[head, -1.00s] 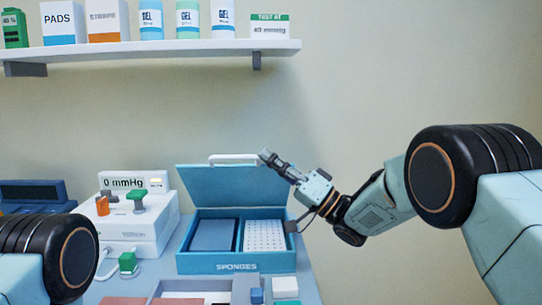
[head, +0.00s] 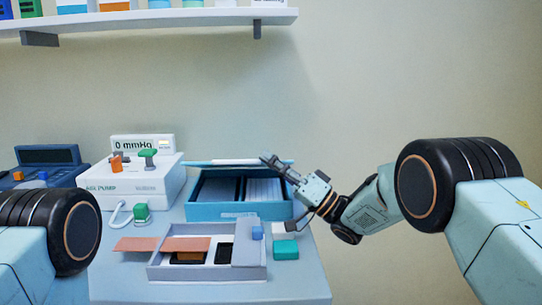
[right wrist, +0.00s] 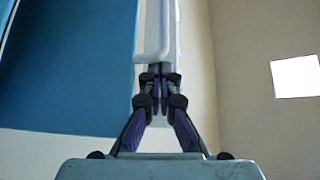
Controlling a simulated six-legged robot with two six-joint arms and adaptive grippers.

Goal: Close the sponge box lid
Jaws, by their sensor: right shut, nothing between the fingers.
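The blue sponge box (head: 235,211) stands on the table with its lid (head: 225,163) partly lowered, seen almost edge-on above the box. My right gripper (head: 268,160) is shut and empty at the right part of the lid's raised edge. In the right wrist view, the shut fingertips (right wrist: 160,72) are at the end of the white lid handle (right wrist: 153,35), and the blue lid underside or face (right wrist: 70,65) fills the left. Whether they touch is unclear. My left gripper is out of view.
A white pump unit (head: 140,182) stands to the left. A shelf (head: 150,19) hangs above.

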